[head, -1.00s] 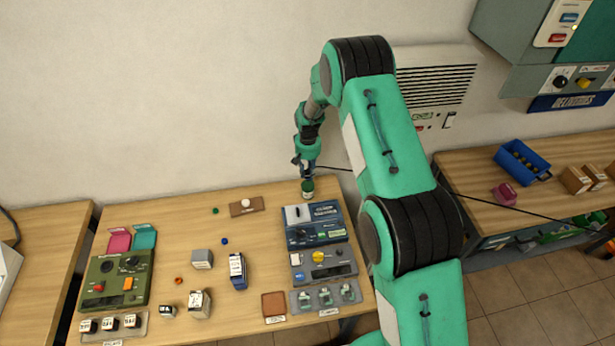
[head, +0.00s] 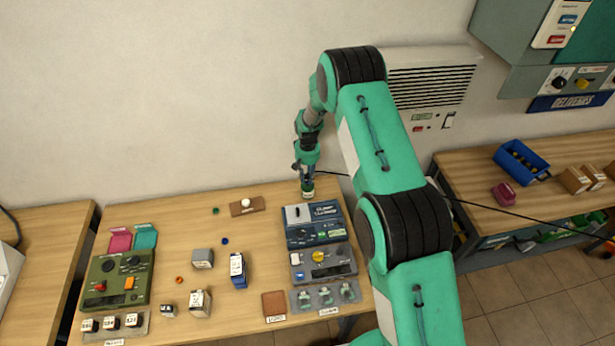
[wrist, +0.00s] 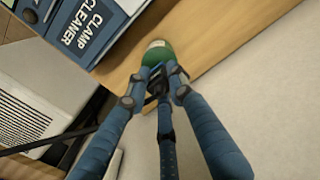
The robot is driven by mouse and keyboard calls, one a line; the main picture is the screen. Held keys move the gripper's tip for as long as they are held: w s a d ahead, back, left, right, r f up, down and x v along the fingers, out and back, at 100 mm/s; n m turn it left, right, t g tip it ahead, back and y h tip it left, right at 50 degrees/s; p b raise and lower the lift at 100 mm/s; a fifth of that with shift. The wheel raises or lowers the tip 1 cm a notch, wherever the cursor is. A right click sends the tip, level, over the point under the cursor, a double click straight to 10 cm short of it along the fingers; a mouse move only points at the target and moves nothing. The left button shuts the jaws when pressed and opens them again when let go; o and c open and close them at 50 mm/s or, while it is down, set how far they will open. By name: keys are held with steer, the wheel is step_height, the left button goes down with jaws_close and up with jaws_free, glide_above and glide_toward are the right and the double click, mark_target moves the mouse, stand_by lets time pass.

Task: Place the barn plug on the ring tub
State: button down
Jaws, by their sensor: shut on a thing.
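My gripper (wrist: 158,78) is shut on a small green round thing with a pale top (wrist: 157,52), perhaps the barn plug; I cannot read a name on it. In the head view my gripper (head: 308,184) points down at the table's back edge, and the green thing (head: 308,194) shows just under its fingers. I cannot tell whether it still touches the table. No thing is clearly marked as the ring tub. A shallow brown tray (head: 274,303) with an unreadable label lies at the table's front.
The blue clamp cleaner (head: 314,222) stands right in front of my gripper and shows in the wrist view (wrist: 88,30). A brown block with a white knob (head: 246,206) is to the left. A grey device (head: 323,262), a green device (head: 118,278) and small boxes stand farther forward.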

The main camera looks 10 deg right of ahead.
mark_target(307, 175)
steer(key=shift+f, duration=0.2)
steer(key=c, duration=1.5)
jaws_free()
steer(key=shift+r, duration=0.1)
steer(key=shift+r+b, duration=0.8)
steer(key=shift+r, duration=5.3)
